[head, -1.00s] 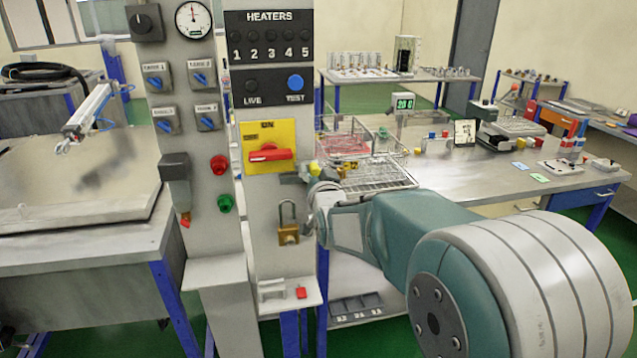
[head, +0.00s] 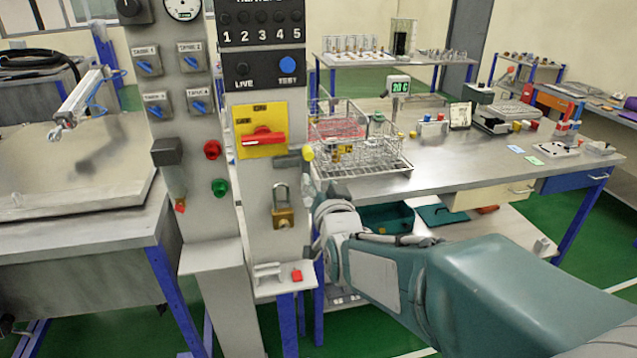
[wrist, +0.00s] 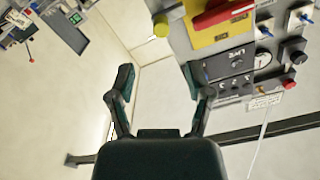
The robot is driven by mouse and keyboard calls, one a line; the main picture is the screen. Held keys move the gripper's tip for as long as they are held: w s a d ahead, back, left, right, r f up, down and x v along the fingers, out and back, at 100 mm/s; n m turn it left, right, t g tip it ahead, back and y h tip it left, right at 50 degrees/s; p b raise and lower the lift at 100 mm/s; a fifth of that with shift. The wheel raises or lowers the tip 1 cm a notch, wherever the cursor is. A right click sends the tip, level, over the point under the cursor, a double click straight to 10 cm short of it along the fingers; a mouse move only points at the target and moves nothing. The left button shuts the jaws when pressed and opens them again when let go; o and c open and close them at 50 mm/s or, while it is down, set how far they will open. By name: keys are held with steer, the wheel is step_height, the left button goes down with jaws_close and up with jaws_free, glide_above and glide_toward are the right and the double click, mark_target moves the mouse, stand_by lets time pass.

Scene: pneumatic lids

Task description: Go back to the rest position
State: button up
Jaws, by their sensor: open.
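My gripper (wrist: 158,90) is open and empty in the wrist view, its two dark fingers spread apart with bare wall and floor tones behind them. In the head view my arm reaches in from the lower right, and its wrist end is in front of the bench, just right of the control panel (head: 258,185). The fingers themselves are hard to make out there. The panel also shows in the wrist view (wrist: 225,62), tilted, at the upper right.
A yellow plate with a red switch (head: 262,137) and a padlock (head: 283,207) are on the panel, close to my wrist. A wire basket (head: 365,158) stands on the bench (head: 480,158) behind my arm. Green floor shows below.

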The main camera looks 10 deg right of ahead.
steer(key=s+f+n+g, duration=0.1)
steer(key=s+g, duration=0.3)
steer(key=s, duration=0.4)
steer(key=s+d+f+n+g, duration=0.1)
steer(key=s+f+g, duration=0.3)
steer(key=s, duration=0.5)
steer(key=s+f+n+g, duration=0.2)
steer(key=s+g, duration=0.2)
steer(key=s, duration=0.5)
steer(key=shift+d+f, duration=0.15)
steer(key=shift+d, duration=0.1)
steer(key=shift+c, duration=0.2)
stand_by(0.8)
